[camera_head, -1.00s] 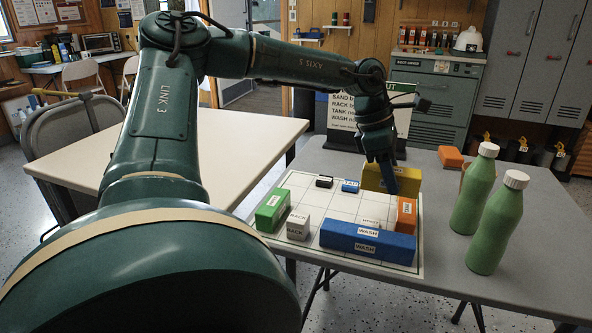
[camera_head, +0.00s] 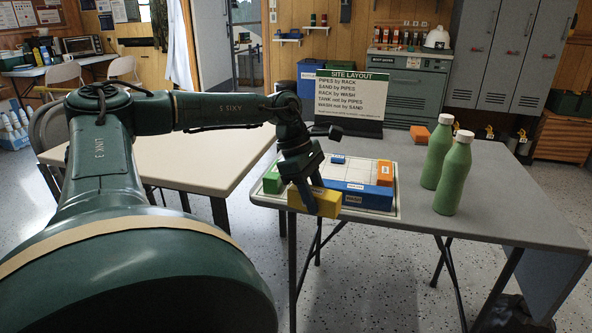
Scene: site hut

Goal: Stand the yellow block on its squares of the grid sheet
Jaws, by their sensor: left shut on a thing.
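The yellow block (camera_head: 325,204) is held by my left gripper (camera_head: 308,193), which is shut on it. It is at the front left edge of the grid sheet (camera_head: 385,212), in front of the left end of the long blue block. I cannot tell whether it touches the sheet or hangs above it. On the sheet are a green block (camera_head: 271,180) at the left, a long blue block (camera_head: 366,194), an orange block (camera_head: 385,172) at the right and a small blue labelled piece (camera_head: 338,159) at the back. My gripper and the yellow block hide part of the sheet. My right gripper is not in view.
Two green bottles with white caps, a nearer one (camera_head: 453,178) and a farther one (camera_head: 435,158), stand right of the sheet. A loose orange block (camera_head: 420,133) lies behind them. A "SITE LAYOUT" sign (camera_head: 345,97) stands behind the sheet. The grey table (camera_head: 500,205) is clear at right.

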